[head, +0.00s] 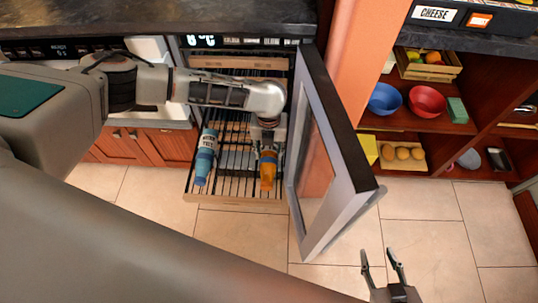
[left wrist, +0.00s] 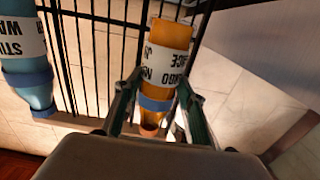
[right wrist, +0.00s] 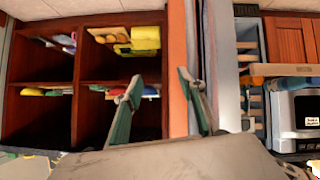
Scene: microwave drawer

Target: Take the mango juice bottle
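The orange mango juice bottle (head: 268,171) lies on the wire rack (head: 233,187) of the open drawer, and its cap end is towards me. Its white label shows in the left wrist view (left wrist: 160,66). My left gripper (head: 267,148) is over the bottle from above. In the left wrist view the fingers (left wrist: 160,85) are spread, one on each side of the bottle; I cannot tell whether they touch it. My right gripper (head: 381,256) is open and empty above the floor, apart from the drawer; its fingers also show in the right wrist view (right wrist: 160,78).
A blue water bottle (head: 205,158) lies on the rack left of the juice. An open door (head: 325,160) stands close on the right of the rack. Shelves with a blue bowl (head: 384,100) and a red bowl (head: 427,101) are further right. The tiled floor in front is clear.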

